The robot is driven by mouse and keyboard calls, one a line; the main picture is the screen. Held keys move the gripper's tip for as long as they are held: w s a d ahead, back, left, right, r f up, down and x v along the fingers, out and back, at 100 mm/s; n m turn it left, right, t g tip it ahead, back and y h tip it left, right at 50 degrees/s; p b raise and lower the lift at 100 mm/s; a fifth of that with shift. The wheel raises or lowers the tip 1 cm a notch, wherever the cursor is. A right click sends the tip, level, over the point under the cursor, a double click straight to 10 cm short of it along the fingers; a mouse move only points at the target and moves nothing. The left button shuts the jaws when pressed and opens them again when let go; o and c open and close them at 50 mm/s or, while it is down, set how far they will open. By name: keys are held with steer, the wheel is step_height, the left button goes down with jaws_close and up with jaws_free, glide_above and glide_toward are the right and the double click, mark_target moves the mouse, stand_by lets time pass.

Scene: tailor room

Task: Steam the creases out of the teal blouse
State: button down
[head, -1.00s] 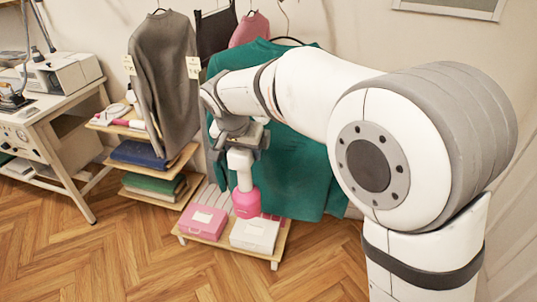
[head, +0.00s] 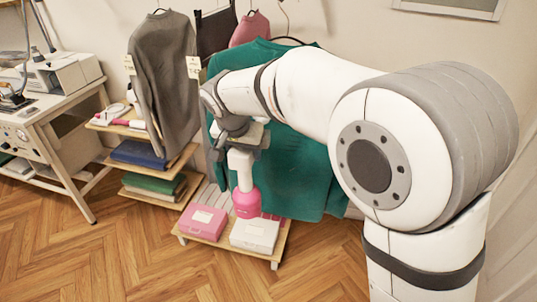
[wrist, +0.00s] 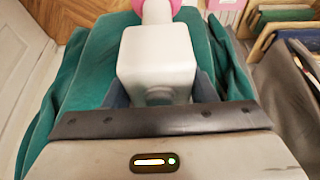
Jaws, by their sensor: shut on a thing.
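The teal blouse (head: 305,170) hangs on a dark hanger against the wall, partly hidden behind my arm. It also fills much of the wrist view (wrist: 100,65), behind the tool. My gripper (head: 242,146) is shut on a handheld steamer with a white body (head: 241,160) and a pink end (head: 246,203) that points down in the head view. In the wrist view the steamer's white body (wrist: 157,58) sits between my fingers. The steamer is in front of the blouse's left side; I cannot tell whether it touches the cloth. No steam shows.
A grey garment (head: 165,80) with tags hangs to the left, beside shelves of folded cloth (head: 137,153). A low rack below holds a pink box (head: 203,223) and a white box (head: 254,234). A work table (head: 55,125) stands far left. The wooden floor in front is clear.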

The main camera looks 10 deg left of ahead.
steer(key=d+f+b, duration=0.7)
steer(key=d, duration=0.2)
steer(key=shift+s+d+f+b, duration=0.15)
steer(key=shift+d+b, duration=0.05)
steer(key=shift+b, duration=0.2)
stand_by(0.9)
steer(key=shift+a, duration=0.1)
stand_by(2.8)
steer(key=shift+w+a+f+b, duration=0.1)
steer(key=shift+a+f+b, duration=0.7)
steer(key=shift+a, duration=1.2)
steer(key=shift+w+a+f+b, duration=0.1)
steer(key=shift+a+f+b, duration=0.7)
steer(key=shift+a, duration=1.2)
steer(key=shift+w+a+f+b, duration=0.1)
steer(key=shift+a+f+b, duration=0.3)
steer(key=shift+a+f, duration=1.15)
steer(key=shift+a+r, duration=0.45)
